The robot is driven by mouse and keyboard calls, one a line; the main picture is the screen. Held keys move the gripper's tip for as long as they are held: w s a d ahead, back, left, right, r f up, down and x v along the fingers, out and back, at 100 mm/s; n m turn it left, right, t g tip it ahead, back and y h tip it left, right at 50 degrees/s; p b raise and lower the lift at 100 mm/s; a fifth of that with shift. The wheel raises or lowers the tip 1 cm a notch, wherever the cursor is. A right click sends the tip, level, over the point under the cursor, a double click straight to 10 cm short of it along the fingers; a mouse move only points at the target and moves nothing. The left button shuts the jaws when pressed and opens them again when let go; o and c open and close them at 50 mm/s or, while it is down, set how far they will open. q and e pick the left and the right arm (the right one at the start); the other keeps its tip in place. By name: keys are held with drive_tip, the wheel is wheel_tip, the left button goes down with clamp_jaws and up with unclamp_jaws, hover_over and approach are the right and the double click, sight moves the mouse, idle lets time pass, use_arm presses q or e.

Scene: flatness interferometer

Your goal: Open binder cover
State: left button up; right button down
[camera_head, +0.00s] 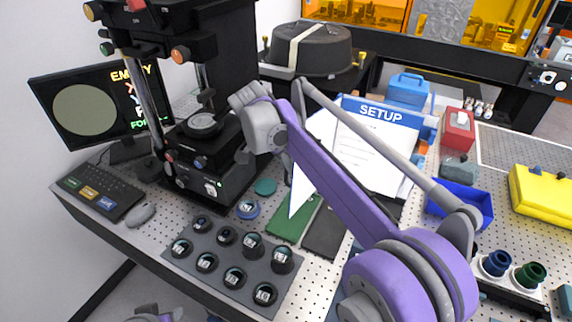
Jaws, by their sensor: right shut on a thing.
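The binder has a blue top edge lettered SETUP (380,112), with white pages (385,155) lying face up below it. A white sheet with a blue edge, which looks like the binder cover (301,188), stands tilted left of the pages, partly hidden behind my right arm. My right gripper (262,130) is left of the binder, at the end of the purple arm. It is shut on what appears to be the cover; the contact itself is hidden. My left gripper is not in view; only a small purple and grey part of my left arm shows at the bottom edge.
A dark tray of round parts (218,262) and green and black pads (295,222) lie at the front. A black instrument (215,165) stands left. A blue bin (462,205), red box (458,132) and yellow case (541,190) stand right. My right arm crosses the middle.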

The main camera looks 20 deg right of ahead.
drive_tip(key=c, duration=1.2)
unclamp_jaws()
drive_tip(key=shift+d, duration=0.1)
drive_tip(key=shift+o, duration=0.2)
drive_tip(key=shift+r, duration=0.1)
drive_tip(key=v, duration=1)
drive_tip(key=shift+a+r, duration=0.2)
drive_tip(key=shift+r, duration=0.05)
